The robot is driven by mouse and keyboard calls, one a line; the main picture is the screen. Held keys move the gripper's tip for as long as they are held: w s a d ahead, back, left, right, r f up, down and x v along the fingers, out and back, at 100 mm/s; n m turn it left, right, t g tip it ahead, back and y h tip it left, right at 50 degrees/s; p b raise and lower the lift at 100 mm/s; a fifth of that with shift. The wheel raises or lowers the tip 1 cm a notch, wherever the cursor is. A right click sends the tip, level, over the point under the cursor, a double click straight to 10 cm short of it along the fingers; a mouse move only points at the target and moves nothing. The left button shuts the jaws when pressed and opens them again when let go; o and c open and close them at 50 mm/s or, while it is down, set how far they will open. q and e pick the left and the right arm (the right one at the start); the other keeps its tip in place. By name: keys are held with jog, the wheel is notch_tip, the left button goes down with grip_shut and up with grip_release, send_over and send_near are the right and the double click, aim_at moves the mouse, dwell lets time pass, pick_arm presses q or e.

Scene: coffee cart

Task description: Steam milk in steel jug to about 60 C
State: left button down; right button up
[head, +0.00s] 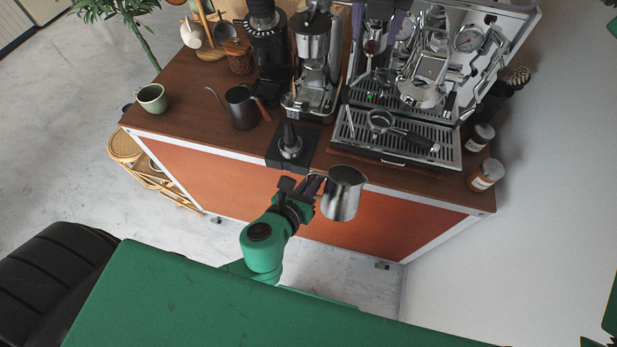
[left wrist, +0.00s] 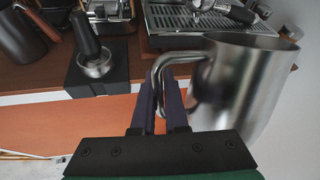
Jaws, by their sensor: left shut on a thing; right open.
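The steel jug (head: 342,197) hangs upright in front of the cart's front edge, below counter level in the picture. My left gripper (head: 314,186) is shut on its handle; the left wrist view shows the purple fingers on the handle and the jug body (left wrist: 240,85) to the right. Any milk inside cannot be made out. The espresso machine (head: 433,55) stands at the back right, its drip tray (head: 400,150) in front.
A portafilter (head: 382,121) lies on the drip tray. A tamper (head: 290,140) stands on a dark mat at the counter edge. A grinder (head: 312,65), kettle (head: 243,107) and green mug (head: 152,98) are left; jars (head: 486,175) are right. The front is clear around the jug.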

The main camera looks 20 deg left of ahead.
aim_at(372, 43)
pick_arm(q)
jog(key=shift+w+a+r+x, duration=0.25)
jog(key=shift+a+x, duration=0.5)
jog(key=shift+x, duration=2.95)
jog(key=w+r, duration=0.7)
jog(key=w, duration=0.1)
jog(key=shift+a+r, duration=0.3)
jog(key=shift+r, duration=0.1)
pick_arm(e)
jog(key=shift+a, duration=0.1)
pick_arm(q)
jog(key=shift+w, duration=0.2)
pick_arm(e)
jog(key=shift+w+f, duration=0.1)
pick_arm(q)
jog(key=shift+r, duration=0.15)
pick_arm(e)
jog(key=shift+x, duration=2.9)
grip_shut()
